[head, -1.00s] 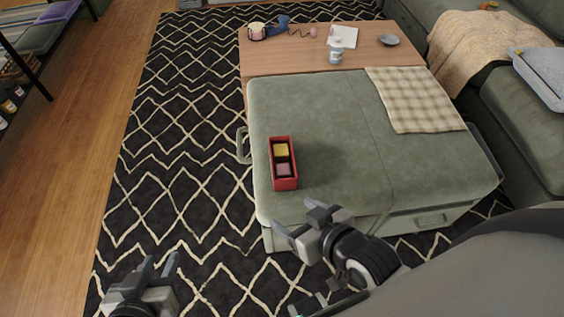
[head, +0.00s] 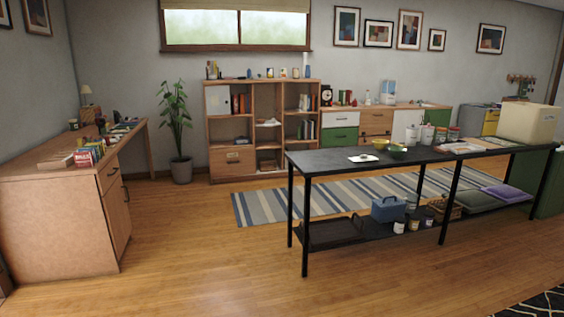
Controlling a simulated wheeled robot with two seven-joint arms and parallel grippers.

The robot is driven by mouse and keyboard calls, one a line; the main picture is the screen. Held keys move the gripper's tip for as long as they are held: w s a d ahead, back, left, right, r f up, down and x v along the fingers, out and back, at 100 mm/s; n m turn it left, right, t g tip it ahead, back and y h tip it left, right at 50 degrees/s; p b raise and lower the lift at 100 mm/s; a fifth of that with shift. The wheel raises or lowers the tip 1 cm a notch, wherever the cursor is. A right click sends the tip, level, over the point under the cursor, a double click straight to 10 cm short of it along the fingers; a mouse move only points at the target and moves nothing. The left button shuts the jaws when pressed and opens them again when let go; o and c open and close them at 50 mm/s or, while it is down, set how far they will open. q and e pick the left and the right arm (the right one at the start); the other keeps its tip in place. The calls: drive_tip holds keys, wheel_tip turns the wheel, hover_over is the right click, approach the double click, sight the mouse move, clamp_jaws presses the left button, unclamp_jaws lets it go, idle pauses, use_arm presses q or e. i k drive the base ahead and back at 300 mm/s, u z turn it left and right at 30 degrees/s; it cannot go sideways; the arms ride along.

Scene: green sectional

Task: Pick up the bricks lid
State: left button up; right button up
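I cannot make out the bricks lid for certain in the head view. Small red and coloured items (head: 88,154) stand on the wooden desk (head: 60,195) at the left, and one of them looks like a box with lettering. They are too small to tell whether a lid is among them. The red box with blocks seen earlier is out of view. Neither of my grippers is in view.
A black table (head: 330,161) with a lower shelf stands at the right, holding bowls, jars and a blue toolbox (head: 388,208). A bookcase (head: 262,130) and potted plant (head: 178,130) stand at the back. Wooden floor (head: 190,250) between desk and table is clear.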

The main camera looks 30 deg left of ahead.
sight(363, 157)
drive_tip(key=u, duration=0.95)
drive_tip(key=i, duration=3.6)
drive_tip(key=z, duration=0.75)
